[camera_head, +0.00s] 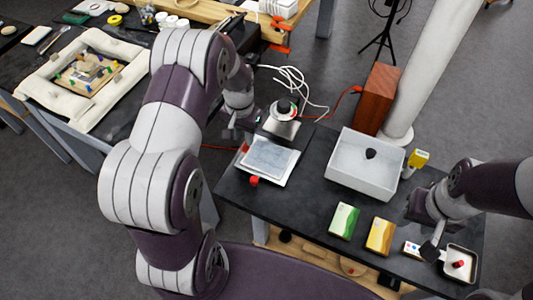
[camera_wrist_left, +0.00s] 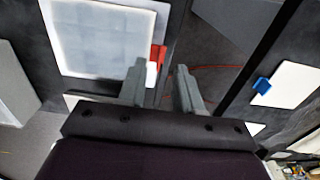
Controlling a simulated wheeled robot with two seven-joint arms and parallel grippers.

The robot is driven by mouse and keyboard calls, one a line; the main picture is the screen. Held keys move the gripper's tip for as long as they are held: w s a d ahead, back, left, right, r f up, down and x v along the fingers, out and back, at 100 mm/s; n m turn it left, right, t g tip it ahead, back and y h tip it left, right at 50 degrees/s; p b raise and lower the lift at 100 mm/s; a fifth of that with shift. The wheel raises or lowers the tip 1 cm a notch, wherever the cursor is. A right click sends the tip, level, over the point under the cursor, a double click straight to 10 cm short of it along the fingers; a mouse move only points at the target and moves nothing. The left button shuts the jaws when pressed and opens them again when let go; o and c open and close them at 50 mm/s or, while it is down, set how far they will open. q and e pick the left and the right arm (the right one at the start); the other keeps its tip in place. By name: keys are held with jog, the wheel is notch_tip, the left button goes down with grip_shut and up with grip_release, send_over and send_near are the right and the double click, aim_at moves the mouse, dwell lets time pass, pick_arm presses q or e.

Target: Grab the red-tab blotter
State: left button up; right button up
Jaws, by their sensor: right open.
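The red-tab blotter (camera_head: 268,158) is a pale sheet with a blue-grey middle, lying flat near the left end of the dark table. Its red tab (camera_head: 244,148) shows at its left edge. In the left wrist view the blotter (camera_wrist_left: 105,35) is at the upper left, with the red tab (camera_wrist_left: 157,56) just beyond my left finger. My left gripper (camera_wrist_left: 162,90) is open and empty, apart from the tab. In the head view my left gripper (camera_head: 238,130) hangs near the tabbed side. My right gripper (camera_head: 432,238) is open over the table's right part.
A silver device with a black knob (camera_head: 283,110) stands behind the blotter, and a red knob (camera_head: 254,181) is at its front. A white bin (camera_head: 365,165) and green (camera_head: 344,220) and orange (camera_head: 380,235) boxes stand rightward. A blue-tab white sheet (camera_wrist_left: 295,85) shows in the wrist view.

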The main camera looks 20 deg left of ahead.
pick_arm(q)
jog(key=shift+f, duration=1.35)
grip_shut()
jog(key=shift+d, duration=0.1)
jog(key=shift+r, duration=0.1)
